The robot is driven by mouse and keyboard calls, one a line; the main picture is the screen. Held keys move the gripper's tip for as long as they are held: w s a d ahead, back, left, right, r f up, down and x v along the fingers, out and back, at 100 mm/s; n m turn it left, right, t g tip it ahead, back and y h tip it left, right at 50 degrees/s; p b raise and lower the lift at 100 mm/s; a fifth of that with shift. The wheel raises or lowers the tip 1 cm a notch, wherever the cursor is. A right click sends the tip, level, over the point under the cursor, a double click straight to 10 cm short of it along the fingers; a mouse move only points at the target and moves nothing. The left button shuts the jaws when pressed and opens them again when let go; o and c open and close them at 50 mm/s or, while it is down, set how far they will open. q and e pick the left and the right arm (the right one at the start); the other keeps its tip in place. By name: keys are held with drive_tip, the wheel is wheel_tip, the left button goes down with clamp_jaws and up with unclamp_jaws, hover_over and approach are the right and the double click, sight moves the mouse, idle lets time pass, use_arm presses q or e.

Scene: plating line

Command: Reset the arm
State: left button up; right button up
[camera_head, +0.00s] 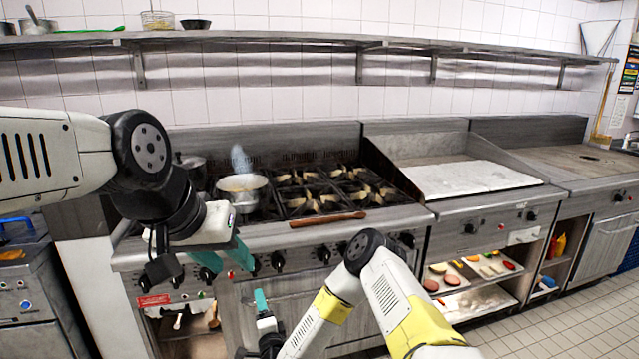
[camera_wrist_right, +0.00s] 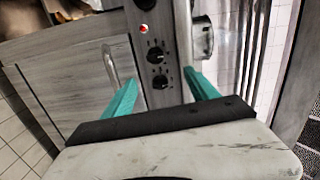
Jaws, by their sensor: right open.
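My left gripper (camera_head: 226,259) hangs in front of the stove's knob panel at the left. Its two teal fingers are apart with nothing seen between them. My right gripper (camera_head: 262,303) is low in front of the oven door, with one teal finger showing clearly. In the right wrist view its teal fingers (camera_wrist_right: 162,90) are spread wide and empty, with the stove's front and knobs beyond them. My right arm is bent, its elbow near the front of the stove.
A steaming pot (camera_head: 242,190) sits on the stove's left burners. A wooden-handled utensil (camera_head: 328,219) lies along the stove's front edge. The flat griddle (camera_head: 470,178) is bare. Sliced food lies on a lower shelf (camera_head: 470,303). The tiled floor at right is clear.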

drive_tip(key=w+d+r+n+g+y, duration=0.1)
drive_tip(key=w+r+n+g, duration=0.2)
drive_tip(key=r, duration=0.4)
drive_tip(key=w+d+r+n+g+y, duration=0.1)
drive_tip(key=w+d+r+n, duration=0.15)
drive_tip(key=r+n, duration=0.35)
drive_tip(key=s+d+r+n+g+h, duration=0.3)
drive_tip(key=d+r, duration=0.7)
drive_tip(key=r, duration=0.4)
drive_tip(key=s+d+r+n+g+h, duration=0.1)
drive_tip(key=s+d+r+h, duration=0.1)
drive_tip(key=s+d+r, duration=0.75)
drive_tip(key=s+d+g, duration=0.1)
drive_tip(key=s+d, duration=0.1)
drive_tip(key=s, duration=0.5)
drive_tip(key=s+d, duration=0.3)
drive_tip(key=s, duration=0.4)
drive_tip(key=s+d+n+g, duration=0.1)
drive_tip(key=s+d, duration=0.2)
drive_tip(key=s, duration=0.4)
drive_tip(key=shift+r+g+h, duration=0.3)
drive_tip(key=shift+h, duration=0.1)
